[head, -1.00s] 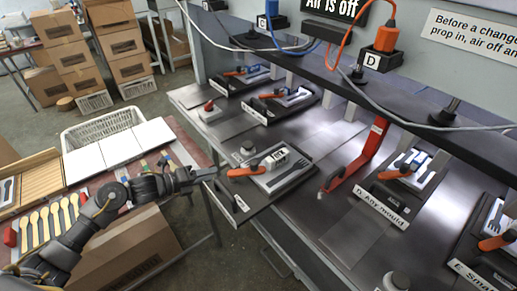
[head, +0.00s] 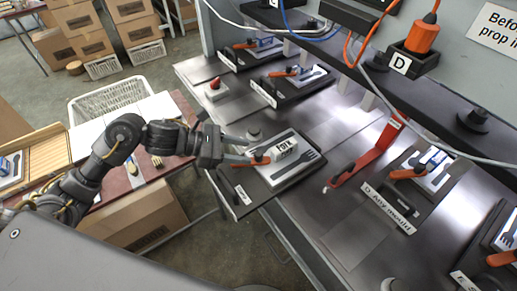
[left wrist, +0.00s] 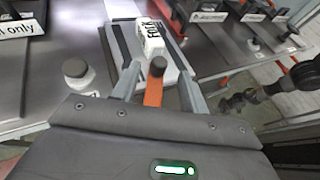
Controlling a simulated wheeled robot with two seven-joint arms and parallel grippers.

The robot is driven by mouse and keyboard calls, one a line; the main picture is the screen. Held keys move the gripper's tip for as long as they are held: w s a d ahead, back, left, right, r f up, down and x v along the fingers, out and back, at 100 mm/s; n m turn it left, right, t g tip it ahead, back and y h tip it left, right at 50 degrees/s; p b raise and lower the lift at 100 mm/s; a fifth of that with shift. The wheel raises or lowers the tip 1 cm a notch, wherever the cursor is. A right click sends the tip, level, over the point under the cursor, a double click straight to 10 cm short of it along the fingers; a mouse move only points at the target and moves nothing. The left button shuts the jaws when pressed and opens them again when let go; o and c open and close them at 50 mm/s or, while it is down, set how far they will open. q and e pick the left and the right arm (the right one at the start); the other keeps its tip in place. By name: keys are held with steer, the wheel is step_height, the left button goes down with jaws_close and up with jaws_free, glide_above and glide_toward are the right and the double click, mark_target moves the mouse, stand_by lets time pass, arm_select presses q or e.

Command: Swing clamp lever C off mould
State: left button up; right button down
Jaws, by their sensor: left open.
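Clamp lever C has an orange handle (head: 260,159) and lies over the mould (head: 297,165), a pale plate with a dark fork shape and a block marked FORK (head: 285,147). My left gripper (head: 247,151) is open at the handle's outer end. In the left wrist view its two fingers (left wrist: 157,88) stand on either side of the orange handle (left wrist: 153,90), with a dark tip beyond. Contact cannot be told. The mould's near part is partly hidden by fingers and lever. A dark arm end (left wrist: 255,95), seemingly my right gripper, shows small at the right there.
A grey round knob (head: 253,134) stands close behind the left gripper. A red prop arm (head: 365,155) lies right of the mould, and station D's orange lever (head: 408,173) is further right. A dark beam with hoses runs above.

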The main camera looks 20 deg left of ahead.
mark_target(259, 153)
arm_select(q)
steer(key=p+x, duration=0.1)
steer(key=x, duration=0.4)
steer(key=shift+w+d+f, duration=0.1)
steer(key=shift+d+f, duration=0.05)
steer(key=shift+d, duration=0.1)
steer(key=shift+c, duration=0.4)
jaws_close()
